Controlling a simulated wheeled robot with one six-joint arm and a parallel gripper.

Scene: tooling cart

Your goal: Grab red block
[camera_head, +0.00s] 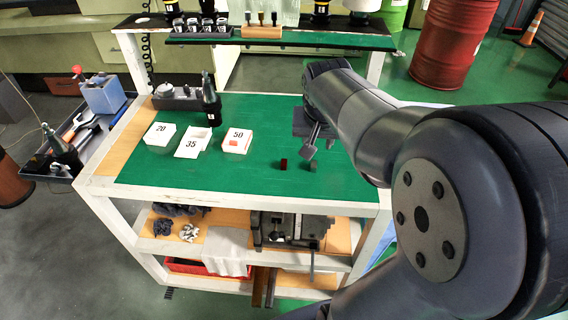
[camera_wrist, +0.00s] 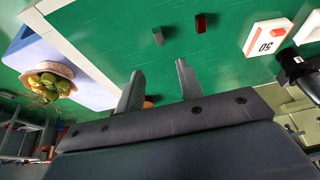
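The small dark red block (camera_head: 284,163) lies on the green top of the cart, right of the white box marked 50. It also shows in the wrist view (camera_wrist: 201,23), near the top edge. A small grey block (camera_head: 311,165) lies beside it, apart from it; the wrist view shows it too (camera_wrist: 158,36). My gripper (camera_head: 318,143) is above the cart top, up and right of the red block in the head view. In the wrist view my gripper (camera_wrist: 158,84) has its two fingers spread, with nothing between them. Neither finger touches a block.
White boxes marked 20 (camera_head: 160,134), 35 (camera_head: 192,142) and 50 (camera_head: 237,148) stand left of the blocks; a red piece lies on the 50 box. A dark bottle (camera_head: 211,101) stands behind. The green top (camera_head: 240,182) is clear in front.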

